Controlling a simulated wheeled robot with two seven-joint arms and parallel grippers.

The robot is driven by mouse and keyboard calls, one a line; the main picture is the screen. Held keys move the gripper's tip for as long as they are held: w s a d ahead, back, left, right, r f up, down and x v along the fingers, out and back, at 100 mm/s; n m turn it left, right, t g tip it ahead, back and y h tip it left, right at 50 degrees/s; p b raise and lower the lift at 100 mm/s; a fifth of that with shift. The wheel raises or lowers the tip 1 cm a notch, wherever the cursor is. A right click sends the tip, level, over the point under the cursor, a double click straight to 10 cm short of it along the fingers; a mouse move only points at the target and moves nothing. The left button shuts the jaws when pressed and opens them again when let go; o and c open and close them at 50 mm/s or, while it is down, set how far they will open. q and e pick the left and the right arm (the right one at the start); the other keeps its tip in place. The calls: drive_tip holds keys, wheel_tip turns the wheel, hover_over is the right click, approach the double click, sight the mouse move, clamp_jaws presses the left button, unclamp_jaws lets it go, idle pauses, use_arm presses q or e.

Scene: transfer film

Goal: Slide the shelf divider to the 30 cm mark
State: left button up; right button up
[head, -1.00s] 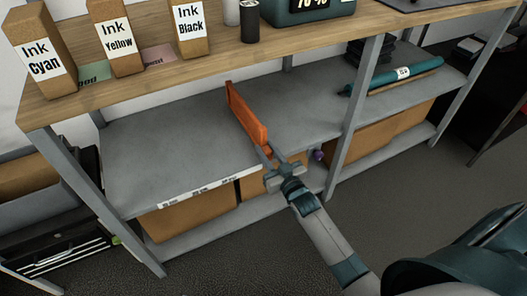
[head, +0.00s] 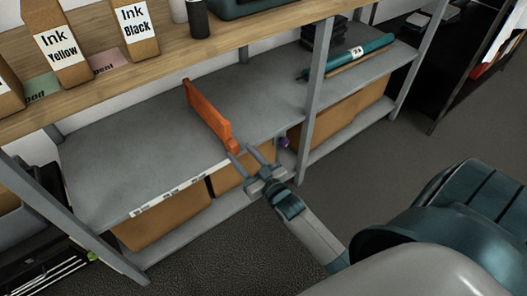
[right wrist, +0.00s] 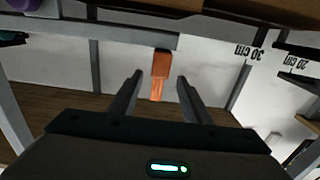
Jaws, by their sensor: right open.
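The orange shelf divider (head: 208,116) stands upright on the grey middle shelf (head: 110,160), its near end at the front edge. My right gripper (head: 242,151) is open and empty just in front of that end. In the right wrist view the divider (right wrist: 159,75) shows in the gap between the two open fingers (right wrist: 160,76); I cannot tell whether either touches it. A white scale strip (head: 165,196) runs along the shelf's front edge left of the divider. Its print is too small in the head view; a "30 cm" label (right wrist: 250,52) shows in the right wrist view. My left gripper is not in view.
The wooden top shelf (head: 120,95) holds ink boxes (head: 137,28) above and behind. A grey post (head: 310,110) stands right of the divider, with a teal roll (head: 350,55) beyond it. Cardboard boxes (head: 165,215) sit below. The shelf surface left of the divider is clear.

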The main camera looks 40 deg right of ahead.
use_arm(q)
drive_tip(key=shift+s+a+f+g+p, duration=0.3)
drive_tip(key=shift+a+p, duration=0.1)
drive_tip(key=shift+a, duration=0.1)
use_arm(e)
drive_tip(key=s, duration=1.1)
drive_tip(key=shift+s+d, duration=0.2)
drive_tip(key=shift+s, duration=0.1)
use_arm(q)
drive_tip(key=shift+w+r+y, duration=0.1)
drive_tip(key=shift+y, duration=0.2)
use_arm(e)
drive_tip(key=shift+a, duration=0.1)
